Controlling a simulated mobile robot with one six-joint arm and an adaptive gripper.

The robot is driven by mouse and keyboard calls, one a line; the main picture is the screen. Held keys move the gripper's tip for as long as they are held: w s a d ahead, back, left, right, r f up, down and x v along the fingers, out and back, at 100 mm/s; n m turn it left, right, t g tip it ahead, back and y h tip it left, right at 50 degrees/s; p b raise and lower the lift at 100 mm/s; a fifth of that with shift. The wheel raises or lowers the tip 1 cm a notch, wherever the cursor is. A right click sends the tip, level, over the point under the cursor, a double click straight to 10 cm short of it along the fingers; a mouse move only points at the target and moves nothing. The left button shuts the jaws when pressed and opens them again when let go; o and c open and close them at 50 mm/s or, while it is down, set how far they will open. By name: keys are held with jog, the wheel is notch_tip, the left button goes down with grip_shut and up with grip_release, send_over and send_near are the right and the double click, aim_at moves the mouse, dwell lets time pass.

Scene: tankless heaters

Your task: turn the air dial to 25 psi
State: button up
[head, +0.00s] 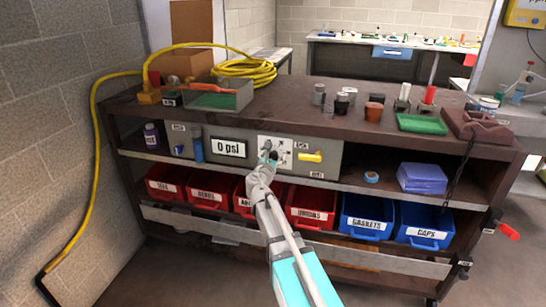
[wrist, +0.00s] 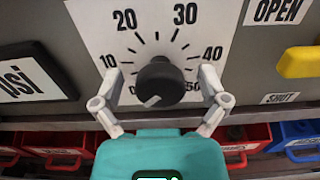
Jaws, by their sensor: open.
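The air dial is a black knob (wrist: 160,82) at the centre of a white scale plate marked 10, 20, 30, 40 and 50. Its pale pointer mark is at the lower left, near the 0 end. The display (head: 229,148) on the same panel reads 0 psi. My gripper (wrist: 158,95) is open, with one finger on each side of the knob. I cannot tell whether the fingers touch it. In the head view my gripper (head: 266,160) is in front of the scale plate (head: 282,148) and hides the knob.
A yellow valve handle (head: 311,157) is right of the dial, between OPEN and SHUT labels. A blue bottle (head: 197,150) stands left of the display. Red bins (head: 311,205) and blue bins (head: 365,216) sit on the shelf below. A yellow hose (head: 245,69) is coiled on top.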

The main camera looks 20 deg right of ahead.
jog(key=c, duration=1.2)
jog(key=shift+o, duration=0.2)
jog(key=shift+m, duration=0.4)
jog(key=m, duration=0.6)
jog(key=shift+d, duration=0.1)
jog(key=m, duration=0.6)
jog(key=shift+s+d+f, duration=0.1)
jog(key=m, duration=0.6)
jog(key=shift+f+m, duration=0.1)
jog(key=shift+m, duration=0.3)
jog(key=m, duration=0.6)
jog(key=shift+f+m+b, duration=0.1)
jog(key=shift+m+b, duration=0.25)
jog(key=shift+m, duration=0.05)
